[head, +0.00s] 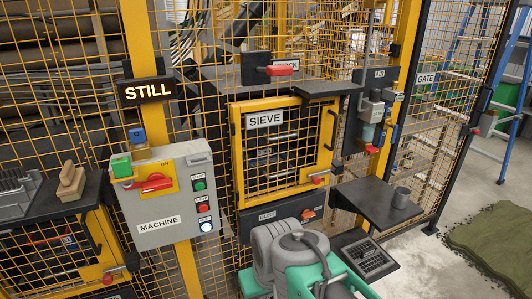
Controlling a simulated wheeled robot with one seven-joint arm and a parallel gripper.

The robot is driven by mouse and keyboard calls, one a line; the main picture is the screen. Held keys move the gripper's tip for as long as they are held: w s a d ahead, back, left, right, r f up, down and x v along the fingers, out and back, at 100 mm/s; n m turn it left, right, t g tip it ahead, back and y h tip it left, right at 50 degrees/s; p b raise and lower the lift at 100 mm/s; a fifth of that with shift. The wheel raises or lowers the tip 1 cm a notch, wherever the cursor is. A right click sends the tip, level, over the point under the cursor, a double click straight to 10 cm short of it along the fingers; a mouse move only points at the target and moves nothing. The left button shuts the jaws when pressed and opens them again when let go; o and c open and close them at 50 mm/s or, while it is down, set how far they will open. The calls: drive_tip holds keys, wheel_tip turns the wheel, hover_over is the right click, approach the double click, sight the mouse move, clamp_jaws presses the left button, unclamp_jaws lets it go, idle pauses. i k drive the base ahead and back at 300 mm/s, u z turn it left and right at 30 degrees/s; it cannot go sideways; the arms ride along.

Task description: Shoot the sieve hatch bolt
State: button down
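The sieve hatch (238,160) is a yellow-framed mesh door labelled SIEVE in the middle of the head view. It looks closed in its frame, with a black pull handle (330,128) on its right side. A small bolt with a red knob (319,181) sits at the hatch's lower right corner. It is too small to tell whether the bolt is shot or drawn. Grey and teal links of my arm show at the bottom centre, in front of and below the hatch. My gripper's fingers are not visible.
A grey MACHINE box (175,205) with a red switch stands left, under a lit STILL sign (148,91). Open floor lies at far right, beside green turf (495,245).

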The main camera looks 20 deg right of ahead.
sight(317, 181)
drive_tip(key=k, duration=0.5)
drive_tip(key=z, duration=1.1)
drive_tip(key=i, duration=0.95)
drive_tip(key=u, duration=2.7)
